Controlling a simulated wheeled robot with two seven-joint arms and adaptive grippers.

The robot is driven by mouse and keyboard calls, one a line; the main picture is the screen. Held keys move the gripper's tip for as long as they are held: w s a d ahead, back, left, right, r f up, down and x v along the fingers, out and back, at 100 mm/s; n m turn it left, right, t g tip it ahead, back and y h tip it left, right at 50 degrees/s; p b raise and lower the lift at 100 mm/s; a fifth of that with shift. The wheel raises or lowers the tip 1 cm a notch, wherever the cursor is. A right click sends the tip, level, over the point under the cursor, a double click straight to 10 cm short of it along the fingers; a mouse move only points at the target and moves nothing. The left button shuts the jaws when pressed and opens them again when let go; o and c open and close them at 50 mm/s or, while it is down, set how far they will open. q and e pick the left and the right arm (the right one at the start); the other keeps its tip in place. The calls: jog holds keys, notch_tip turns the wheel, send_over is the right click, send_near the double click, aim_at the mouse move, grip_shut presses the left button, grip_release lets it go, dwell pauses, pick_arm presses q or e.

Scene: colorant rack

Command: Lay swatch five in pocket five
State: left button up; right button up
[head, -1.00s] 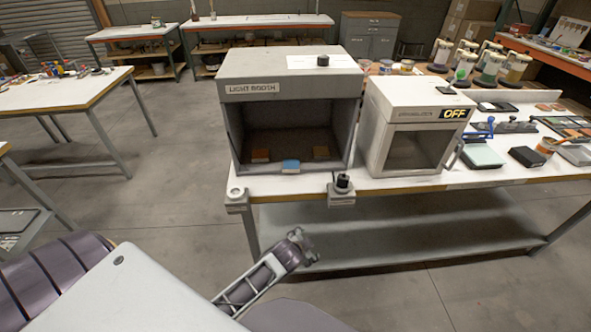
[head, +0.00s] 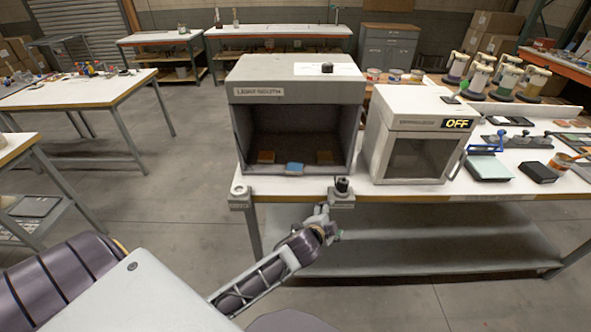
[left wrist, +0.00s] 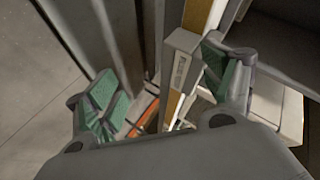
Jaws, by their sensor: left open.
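No numbers are readable, so I cannot tell which is swatch five, and I cannot make out pocket five. My left gripper (head: 325,214) is in front of the table's front edge, just below the black-knobbed block (head: 342,190), away from the swatches. In the left wrist view its green-padded fingers (left wrist: 167,88) are apart, with nothing held between them. My right gripper is out of view.
A white cabinet (head: 405,108) marked OFF stands right of the booth. Trays and tools crowd the table's right side. The lower shelf (head: 430,245) is bare.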

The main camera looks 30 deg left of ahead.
pick_arm(q)
jog(key=w+d+r+m+t+h, duration=0.3)
jog(key=d+r+m, duration=0.3)
jog(key=r, duration=0.4)
jog(key=w+d+r+m+t+h, duration=0.3)
jog(key=w+d+r+m+h, duration=0.1)
jog(key=r+m, duration=0.45)
jog(key=s+d+r+m+g+h, duration=0.3)
jog(key=d+m+g+h, duration=0.2)
jog(key=m, duration=0.7)
jog(key=s+d+r+m+g+h, duration=0.25)
jog(key=d+m+g+h, duration=0.3)
jog(key=m, duration=0.65)
jog(key=w+a+f+m+g+y, duration=0.1)
jog(key=a+f+m+g+y, duration=0.3)
jog(key=a+f+m+y, duration=0.8)
jog(key=w+a+r+m+y, duration=0.1)
jog(key=a+r+m+y, duration=0.1)
jog(key=a, duration=1.1)
jog(key=w+a+r+m+y, duration=0.2)
jog(key=a+r+m+y, duration=0.1)
jog(key=a, duration=1)
jog(key=shift+a+r+y, duration=0.25)
jog(key=shift+r+y, duration=0.5)
jog(key=shift+y, duration=0.3)
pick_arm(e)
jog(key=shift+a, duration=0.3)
